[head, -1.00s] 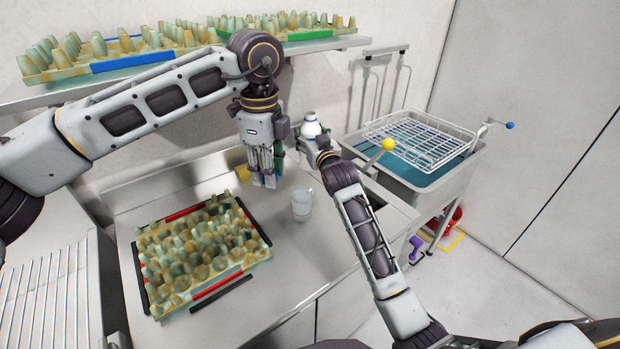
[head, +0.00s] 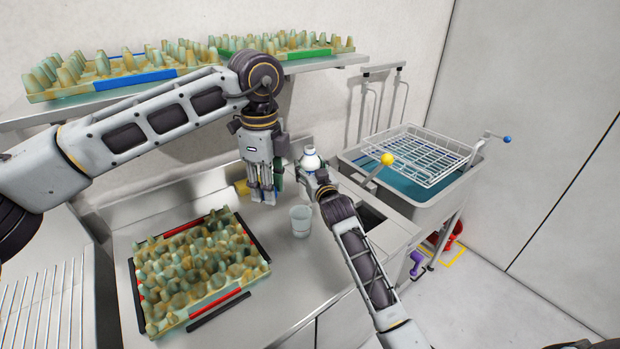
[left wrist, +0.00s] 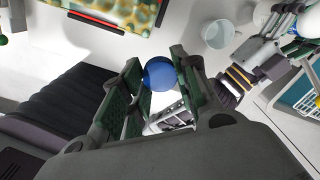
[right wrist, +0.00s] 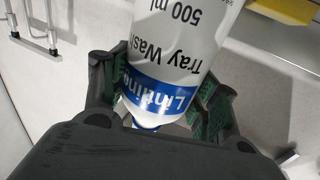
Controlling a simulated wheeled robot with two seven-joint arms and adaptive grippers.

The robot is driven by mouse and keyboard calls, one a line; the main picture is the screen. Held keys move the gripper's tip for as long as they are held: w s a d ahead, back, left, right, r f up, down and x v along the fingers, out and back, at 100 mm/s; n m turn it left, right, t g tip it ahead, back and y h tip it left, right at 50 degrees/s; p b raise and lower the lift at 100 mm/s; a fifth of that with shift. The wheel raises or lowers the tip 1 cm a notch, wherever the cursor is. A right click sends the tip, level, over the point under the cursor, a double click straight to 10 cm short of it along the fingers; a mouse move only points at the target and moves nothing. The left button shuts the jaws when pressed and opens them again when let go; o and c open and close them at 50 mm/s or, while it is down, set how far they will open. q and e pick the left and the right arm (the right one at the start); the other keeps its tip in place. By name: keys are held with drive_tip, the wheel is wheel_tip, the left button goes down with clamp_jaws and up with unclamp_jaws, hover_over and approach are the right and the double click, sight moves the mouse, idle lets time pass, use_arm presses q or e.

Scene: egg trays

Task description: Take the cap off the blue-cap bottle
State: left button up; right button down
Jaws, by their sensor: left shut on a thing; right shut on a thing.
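The white bottle (head: 310,161) is in my right gripper (head: 318,182) at the back of the counter. In the right wrist view, the fingers are shut on the bottle (right wrist: 180,50), which has a blue band and "Tray Wash 500 ml" print. My left gripper (head: 263,196) points down, left of the bottle. In the left wrist view, its fingers are shut on a round blue cap (left wrist: 160,73). The cap is apart from the bottle. In the head view the cap is hidden by the left fingers.
A clear cup (head: 301,221) stands on the counter below the grippers. An egg tray (head: 205,305) lies at the left. A sink basin (head: 445,195) with a wire basket (head: 425,150) stands at the right.

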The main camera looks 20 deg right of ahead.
drive_tip(key=shift+f, duration=1.75)
drive_tip(key=shift+f, duration=0.15)
drive_tip(key=shift+c, duration=2)
unclamp_jaws()
drive_tip(key=s, duration=1.2)
drive_tip(key=shift+d+b, duration=0.2)
drive_tip(key=shift+b, duration=0.15)
